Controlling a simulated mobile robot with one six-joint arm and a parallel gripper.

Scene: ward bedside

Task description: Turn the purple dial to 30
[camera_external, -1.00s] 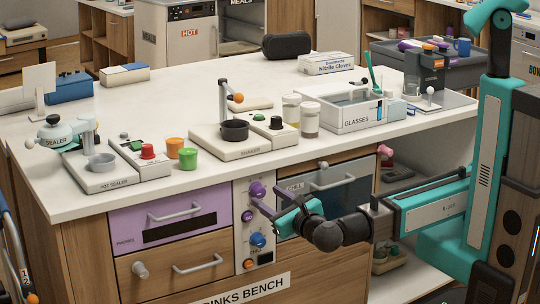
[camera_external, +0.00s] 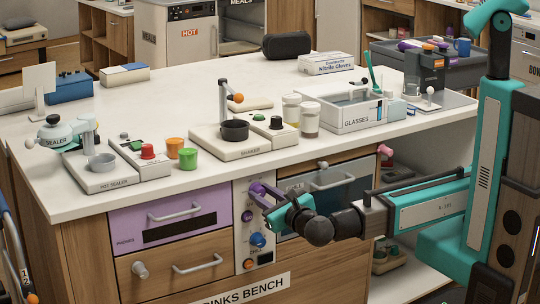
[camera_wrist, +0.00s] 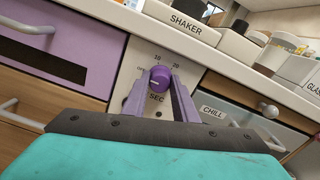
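The purple dial (camera_external: 257,188) is on the pale control panel at the bench front, right of the purple drawer. In the wrist view the dial (camera_wrist: 160,78) shows between my two purple fingers, with a pale pointer mark on its face. The marks OFF, 10 and 20 are readable around it, with SEC below; I cannot make out a 30. My gripper (camera_wrist: 158,98) is open, its fingers on either side of the dial. The left finger looks apart from it; the right finger is close, and I cannot tell if it touches. My gripper also shows in the external view (camera_external: 265,198).
Below the dial on the panel are a blue knob (camera_external: 257,240) and an orange one (camera_external: 248,264). The purple drawer (camera_external: 130,222) is to the left, and the CHILL door (camera_external: 345,200) to the right. The worktop (camera_external: 225,180) overhangs just above.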

